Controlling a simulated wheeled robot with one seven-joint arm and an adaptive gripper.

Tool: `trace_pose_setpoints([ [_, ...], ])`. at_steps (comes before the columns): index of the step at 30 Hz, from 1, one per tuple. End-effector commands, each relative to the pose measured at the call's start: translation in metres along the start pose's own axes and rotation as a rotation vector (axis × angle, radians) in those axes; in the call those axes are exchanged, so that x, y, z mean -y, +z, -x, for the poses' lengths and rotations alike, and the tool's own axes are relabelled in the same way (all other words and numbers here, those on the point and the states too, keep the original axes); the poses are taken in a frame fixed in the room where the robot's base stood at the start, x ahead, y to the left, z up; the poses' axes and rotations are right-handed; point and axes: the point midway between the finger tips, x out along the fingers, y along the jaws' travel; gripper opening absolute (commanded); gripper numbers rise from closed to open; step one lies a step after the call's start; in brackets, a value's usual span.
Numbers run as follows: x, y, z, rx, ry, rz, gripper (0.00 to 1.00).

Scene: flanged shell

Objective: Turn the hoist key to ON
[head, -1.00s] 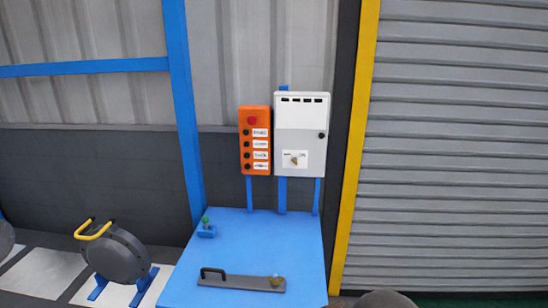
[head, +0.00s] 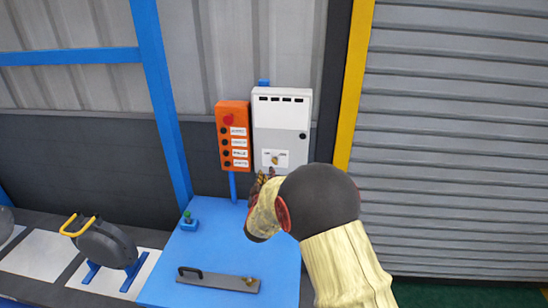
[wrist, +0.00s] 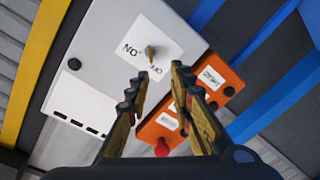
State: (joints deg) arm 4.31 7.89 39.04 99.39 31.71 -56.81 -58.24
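The hoist key (head: 275,160) is a small brass-coloured key on a white label plate, low on the front of the white control box (head: 281,125). In the wrist view the key (wrist: 151,52) stands out between the printed words ON and OFF. It looks nearer the middle than either word, but its exact angle is hard to tell. My gripper (wrist: 157,78) is open and empty, its fingers pointing at the box, with the key beyond the fingertips and apart from them. In the head view my gripper (head: 264,178) is just below the key and partly hidden by my wrist.
An orange button panel (head: 233,137) with a red button hangs left of the box. Below is a blue table (head: 215,254) with a grey handled bar (head: 218,281) and a small green-topped piece (head: 188,218). A grey shutter (head: 450,140) stands at the right.

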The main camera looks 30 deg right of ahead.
Motion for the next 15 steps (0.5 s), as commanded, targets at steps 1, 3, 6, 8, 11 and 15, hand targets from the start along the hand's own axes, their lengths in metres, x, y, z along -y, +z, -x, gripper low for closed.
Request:
trace_pose_setpoints([
  [1, -0.002, 0.006, -0.003, 0.002, 0.029, 0.023, 0.23],
  [3, -0.006, 0.011, -0.006, 0.000, 0.064, 0.047, 0.23],
  [6, -0.007, 0.016, -0.011, 0.001, 0.086, 0.064, 0.23],
  [8, -0.009, 0.016, -0.016, 0.000, 0.091, 0.066, 0.23],
  [11, -0.010, 0.017, -0.030, 0.000, 0.091, 0.065, 0.23],
  [15, -0.011, 0.017, -0.052, -0.001, 0.090, 0.064, 0.23],
])
